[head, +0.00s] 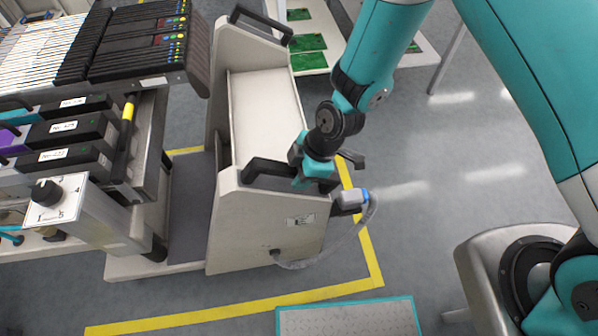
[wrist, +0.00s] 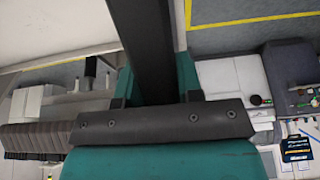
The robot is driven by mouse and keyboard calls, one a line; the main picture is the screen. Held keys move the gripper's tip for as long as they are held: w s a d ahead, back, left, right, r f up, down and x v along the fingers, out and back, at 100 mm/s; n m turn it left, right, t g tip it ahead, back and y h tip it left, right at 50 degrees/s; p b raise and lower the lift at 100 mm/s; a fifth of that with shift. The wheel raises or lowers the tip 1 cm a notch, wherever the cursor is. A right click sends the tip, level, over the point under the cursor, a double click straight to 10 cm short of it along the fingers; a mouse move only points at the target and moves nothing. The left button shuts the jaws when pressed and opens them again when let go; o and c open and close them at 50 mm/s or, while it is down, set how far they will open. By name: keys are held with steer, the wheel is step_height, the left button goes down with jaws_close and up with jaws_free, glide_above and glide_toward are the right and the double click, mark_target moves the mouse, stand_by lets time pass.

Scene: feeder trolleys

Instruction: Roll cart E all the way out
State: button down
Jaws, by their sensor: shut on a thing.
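A pale feeder cart (head: 265,215) stands in the middle of the head view, with a dark handle at each end of its upright body. Its small label (head: 300,220) is too small to read, so I cannot confirm the letter E. My gripper (head: 312,178) is at the near handle (head: 262,170), shut on it. In the wrist view the dark handle bar (wrist: 143,45) runs between the teal fingers of my gripper (wrist: 157,88). The fingers hide part of the handle in the head view.
Black feeders (head: 140,45) and a knob panel (head: 55,200) lie at the left. Yellow floor lines (head: 240,304) border the cart.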

steer(key=shift+w+d, duration=0.15)
steer(key=shift+d, duration=1.2)
steer(key=c, duration=0.8)
jaws_free()
steer(key=shift+a, duration=0.1)
steer(key=shift+o, duration=0.2)
steer(key=shift+a, duration=0.1)
steer(key=shift+r, duration=0.2)
steer(key=s+v, duration=0.1)
steer(key=v, duration=1.6)
steer(key=shift+w+b, duration=0.45)
